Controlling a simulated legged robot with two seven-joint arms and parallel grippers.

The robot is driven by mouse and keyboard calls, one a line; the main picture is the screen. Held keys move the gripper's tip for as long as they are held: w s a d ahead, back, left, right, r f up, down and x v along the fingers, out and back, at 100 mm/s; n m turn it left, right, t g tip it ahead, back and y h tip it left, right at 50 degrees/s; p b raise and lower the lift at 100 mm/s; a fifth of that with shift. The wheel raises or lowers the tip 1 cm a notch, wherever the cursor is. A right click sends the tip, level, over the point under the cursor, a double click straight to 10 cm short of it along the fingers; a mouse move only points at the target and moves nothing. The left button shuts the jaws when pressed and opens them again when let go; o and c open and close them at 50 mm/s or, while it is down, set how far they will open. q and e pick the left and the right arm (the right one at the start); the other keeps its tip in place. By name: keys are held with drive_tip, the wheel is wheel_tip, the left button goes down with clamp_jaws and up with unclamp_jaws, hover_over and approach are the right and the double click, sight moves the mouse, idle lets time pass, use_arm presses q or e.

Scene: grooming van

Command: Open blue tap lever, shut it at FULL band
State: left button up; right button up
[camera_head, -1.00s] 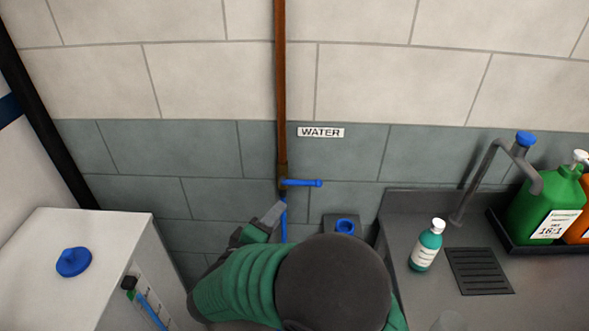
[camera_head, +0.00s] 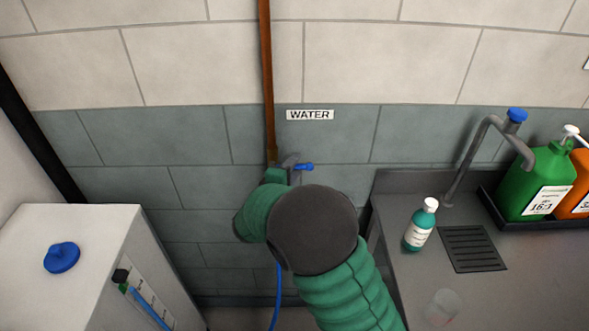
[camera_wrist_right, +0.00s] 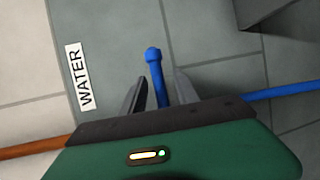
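The blue tap lever (camera_head: 304,167) sticks out to the right from the brown pipe (camera_head: 267,90), below the WATER label (camera_head: 310,115). My right gripper (camera_head: 291,163) is at the lever, partly hidden by my wrist. In the wrist view the right gripper (camera_wrist_right: 159,90) is open, with one finger on each side of the lever (camera_wrist_right: 156,72). A gap shows between the lever and at least the left finger. The white tank (camera_head: 75,225) stands at left with a gauge (camera_head: 149,305) on its side. The gauge shows a blue column; its band markings are too small to read. My left gripper is out of view.
A blue hose (camera_head: 278,295) hangs below the tap. The counter (camera_head: 400,200) at right holds a teal bottle (camera_head: 421,225), a drain grate (camera_head: 472,249), a grey faucet (camera_head: 468,160) and a green jug (camera_head: 540,185). A blue cap (camera_head: 61,257) sits on the tank.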

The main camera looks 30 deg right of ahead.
drive_tip(key=shift+w+d+f, duration=0.1)
drive_tip(key=shift+w+d, duration=0.1)
drive_tip(key=shift+d, duration=0.3)
drive_tip(key=shift+a, duration=0.15)
drive_tip(key=c, duration=0.8)
clamp_jaws()
